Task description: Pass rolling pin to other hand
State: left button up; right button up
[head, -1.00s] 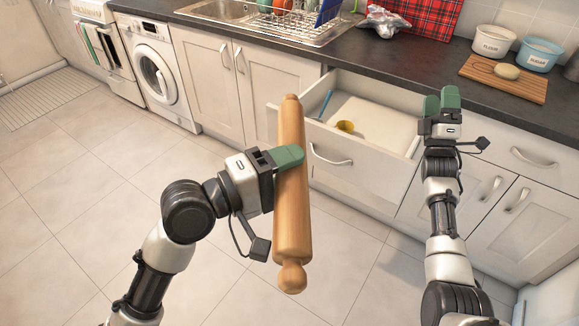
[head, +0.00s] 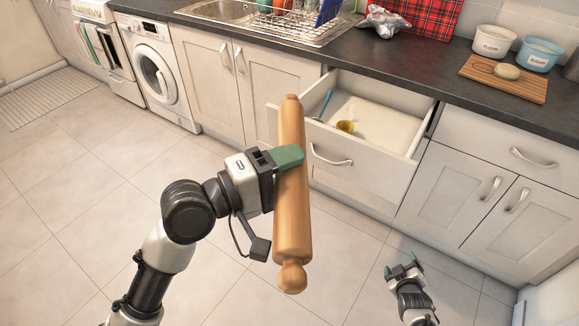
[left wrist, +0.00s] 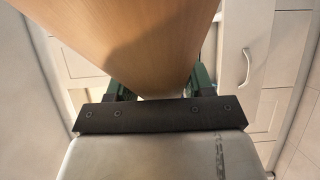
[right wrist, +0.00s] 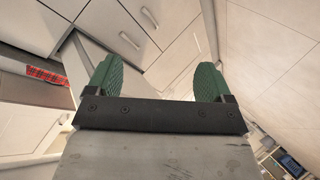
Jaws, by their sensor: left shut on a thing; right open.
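The wooden rolling pin (head: 292,220) is held roughly upright in the middle of the head view, in front of the cabinets. My left gripper (head: 289,158) is shut around its barrel, above the middle. In the left wrist view the barrel (left wrist: 130,40) fills the space between the green fingers. My right gripper (head: 402,270) is low at the lower right of the head view, apart from the pin. In the right wrist view its green fingers (right wrist: 160,85) are spread with nothing between them.
An open drawer (head: 385,125) holds a yellow item (head: 345,127) and a blue-handled tool (head: 326,103). It juts out behind the pin. The dark counter (head: 430,75) carries a dish rack (head: 310,30) and a cutting board (head: 503,80). The tiled floor is clear.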

pick_arm(q)
jog(key=shift+r, duration=0.1)
pick_arm(e)
jog(key=s+a+f+m+g+y, duration=0.1)
jog(key=s+a+f+g, duration=0.2)
jog(key=s+f, duration=0.5)
jog(key=s+a+f+m+g+y, duration=0.1)
jog(key=s+a+f+g, duration=0.3)
jog(key=s, duration=0.6)
jog(key=s+a+f+m+g, duration=0.1)
jog(key=s+f+g, duration=0.1)
jog(key=s, duration=0.9)
jog(key=s+a+f+m+g, duration=0.1)
jog(key=s+f, duration=0.4)
jog(key=s, duration=0.7)
jog(key=shift+a+f+m+g, duration=0.15)
jog(key=shift+a+m+g, duration=0.3)
jog(key=shift+g, duration=0.35)
jog(key=shift+s, duration=0.1)
jog(key=shift+c, duration=0.5)
